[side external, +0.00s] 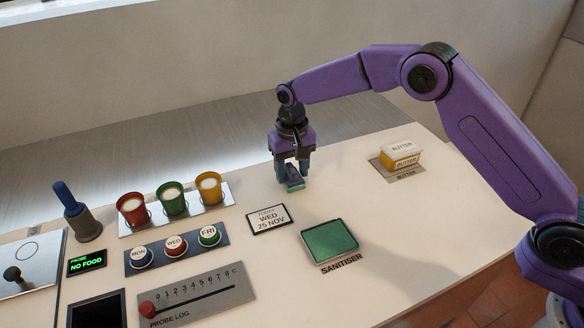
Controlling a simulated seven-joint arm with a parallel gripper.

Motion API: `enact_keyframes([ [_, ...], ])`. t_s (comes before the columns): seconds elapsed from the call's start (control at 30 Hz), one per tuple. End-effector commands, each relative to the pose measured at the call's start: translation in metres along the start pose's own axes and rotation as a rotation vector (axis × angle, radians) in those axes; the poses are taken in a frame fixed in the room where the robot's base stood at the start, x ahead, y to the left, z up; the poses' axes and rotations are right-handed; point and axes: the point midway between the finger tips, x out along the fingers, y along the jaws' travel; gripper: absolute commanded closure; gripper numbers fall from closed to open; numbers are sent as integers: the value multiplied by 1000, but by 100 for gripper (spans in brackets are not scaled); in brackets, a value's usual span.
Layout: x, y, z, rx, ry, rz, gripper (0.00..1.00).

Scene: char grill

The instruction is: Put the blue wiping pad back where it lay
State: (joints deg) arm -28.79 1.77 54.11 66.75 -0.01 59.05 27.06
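My gripper (292,177) points down over the counter, left of the butter tub and above the date card. Its fingers are closed around a small block, the blue wiping pad (295,185), which shows blue-grey with a green part. The fingers hide much of the pad. It is close to the counter top, but I cannot tell whether it touches. The green sanitiser tray (330,241), labelled SANITISER, lies in front and to the right of the pad, apart from it.
A butter tub (401,153) stands at the back right. The date card (270,219) reads WED 25 NOV. Red, green and yellow cups (172,200), day buttons (176,246), a probe log slider (197,297) and a blue-handled probe (77,212) fill the left. The counter right of the sanitiser is clear.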

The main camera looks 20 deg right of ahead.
Motion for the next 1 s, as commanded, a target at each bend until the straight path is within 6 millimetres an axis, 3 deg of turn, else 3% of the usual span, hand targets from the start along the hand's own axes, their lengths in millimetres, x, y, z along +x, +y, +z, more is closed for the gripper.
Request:
enact_keyframes([
  [0.47,-8,0,0,0,0,0,29],
  [1.0,-104,0,0,0,1,0,29],
])
